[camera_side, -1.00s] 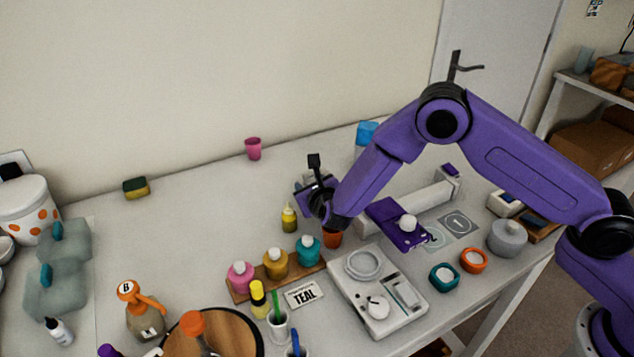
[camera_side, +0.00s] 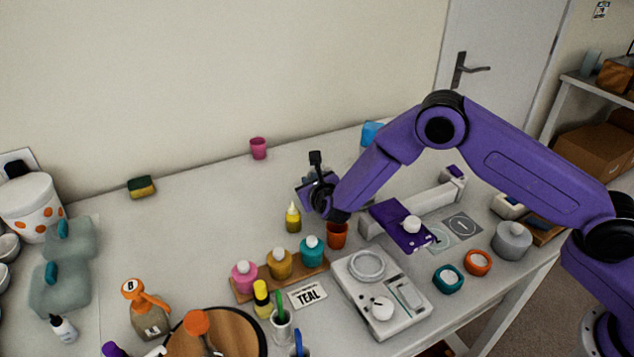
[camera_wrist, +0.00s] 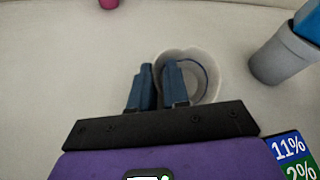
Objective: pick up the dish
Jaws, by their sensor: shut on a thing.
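The dish (camera_wrist: 205,72) is a pale, round, open vessel with a thin blue line inside its wall. It shows in the wrist view just beyond my gripper (camera_wrist: 159,67). My blue fingers are shut on its left rim, the right finger over the inside and the left finger outside. The near part of the dish is hidden by the finger and the black gripper bar. I cannot tell if it is off the table. In the side view my wrist hides the fingertips and the dish.
A grey cup with blue in it (camera_wrist: 285,57) stands to the right in the wrist view. A pink cup (camera_side: 258,148) is near the wall. The table's back left is mostly clear.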

